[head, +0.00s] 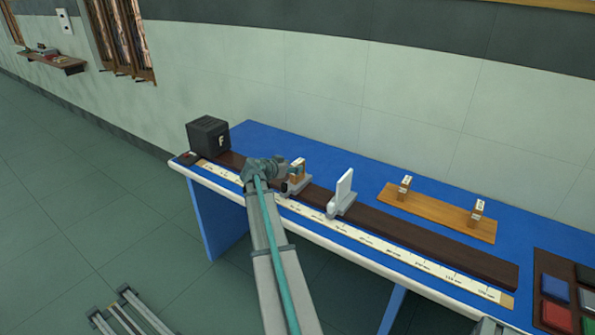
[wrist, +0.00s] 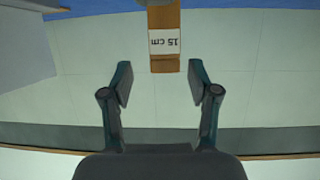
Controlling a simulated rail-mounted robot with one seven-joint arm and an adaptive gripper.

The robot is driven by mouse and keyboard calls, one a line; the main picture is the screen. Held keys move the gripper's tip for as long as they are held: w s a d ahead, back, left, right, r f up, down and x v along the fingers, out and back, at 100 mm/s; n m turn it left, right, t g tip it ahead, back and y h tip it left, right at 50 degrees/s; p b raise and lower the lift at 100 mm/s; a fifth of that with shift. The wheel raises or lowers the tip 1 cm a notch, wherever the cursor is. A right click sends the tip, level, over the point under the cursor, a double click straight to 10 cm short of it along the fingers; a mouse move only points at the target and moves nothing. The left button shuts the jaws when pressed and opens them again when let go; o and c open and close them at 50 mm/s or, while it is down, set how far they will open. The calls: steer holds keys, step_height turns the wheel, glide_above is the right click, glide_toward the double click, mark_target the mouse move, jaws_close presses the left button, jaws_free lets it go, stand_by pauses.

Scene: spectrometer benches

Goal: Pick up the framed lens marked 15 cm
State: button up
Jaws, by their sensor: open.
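The framed lens marked 15 cm shows in the wrist view as a wooden frame (wrist: 164,65) with a white label, upside down in the picture. In the head view a small wooden frame (head: 298,171), which appears to be this one, stands on a grey carriage on the dark rail. My gripper (head: 286,168) is right at its left side, partly covering it. In the wrist view my gripper (wrist: 160,82) is open and empty, with the frame's labelled end roughly centred between the fingers and just ahead of them. Contact is not visible.
A white screen (head: 344,187) stands on the rail (head: 420,235) to the right. A black lamp box (head: 208,136) is at the rail's left end. A wooden holder (head: 438,212) bears two more small frames. Coloured plates lie in a dark tray (head: 540,268) at far right.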

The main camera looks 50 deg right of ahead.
mark_target(294, 164)
steer(key=x, duration=0.1)
steer(key=p+x, duration=0.1)
steer(key=x, duration=0.1)
steer(key=p+x, duration=0.1)
steer(key=shift+w+d+r, duration=0.1)
steer(key=shift+w+d, duration=0.15)
steer(key=shift+w, duration=0.1)
steer(key=shift+s+d+f, duration=0.1)
steer(key=shift+d+f, duration=0.1)
steer(key=shift+d, duration=0.05)
jaws_close()
